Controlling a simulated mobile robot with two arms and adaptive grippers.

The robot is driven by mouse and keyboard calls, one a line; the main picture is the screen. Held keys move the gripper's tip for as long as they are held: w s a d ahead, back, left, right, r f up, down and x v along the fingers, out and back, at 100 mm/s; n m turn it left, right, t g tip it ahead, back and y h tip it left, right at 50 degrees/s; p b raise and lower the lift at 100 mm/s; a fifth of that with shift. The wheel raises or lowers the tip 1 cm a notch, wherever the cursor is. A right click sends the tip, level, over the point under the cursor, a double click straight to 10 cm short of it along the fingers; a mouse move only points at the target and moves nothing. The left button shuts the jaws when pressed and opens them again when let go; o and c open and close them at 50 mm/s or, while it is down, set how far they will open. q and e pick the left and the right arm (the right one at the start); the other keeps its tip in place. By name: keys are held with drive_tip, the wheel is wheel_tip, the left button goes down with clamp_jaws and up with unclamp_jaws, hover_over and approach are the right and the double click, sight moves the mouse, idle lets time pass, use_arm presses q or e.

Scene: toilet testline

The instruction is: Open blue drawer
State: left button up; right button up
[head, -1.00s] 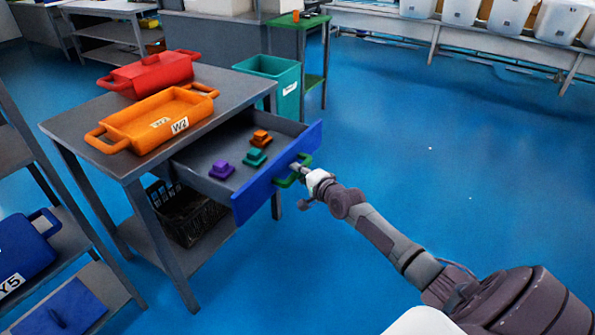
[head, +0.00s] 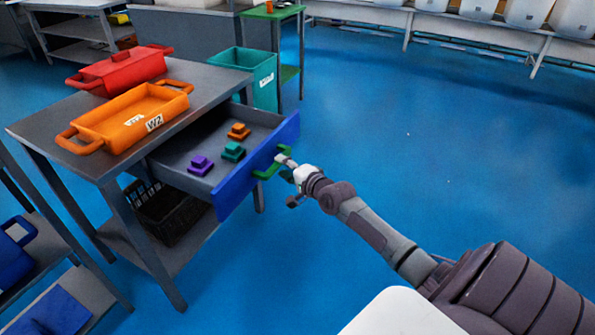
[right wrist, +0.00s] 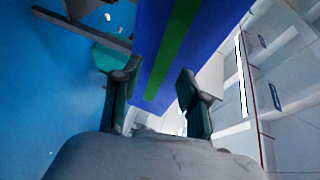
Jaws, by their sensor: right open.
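The blue drawer, with a blue front (head: 236,188) and a grey inside, stands pulled out from the grey table. Its green handle (head: 268,172) is on the outer face. My right gripper (head: 285,164) is open at the handle, coming from the right. In the right wrist view the handle (right wrist: 172,45) runs as a green strip along the blue front (right wrist: 150,40), seen between the two spread fingers (right wrist: 158,95). I cannot tell whether a finger touches it. My left gripper is not in view.
Purple (head: 200,165), teal (head: 233,151) and orange (head: 238,131) pieces lie in the drawer. An orange tray (head: 113,133) and a red container (head: 120,72) stand on the table (head: 40,125). A black crate (head: 170,215) sits below. Blue floor (head: 400,150) is clear to the right.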

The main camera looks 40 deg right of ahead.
drive_tip(key=s+r, duration=0.1)
drive_tip(key=s, duration=0.7)
drive_tip(key=shift+s+r, duration=0.3)
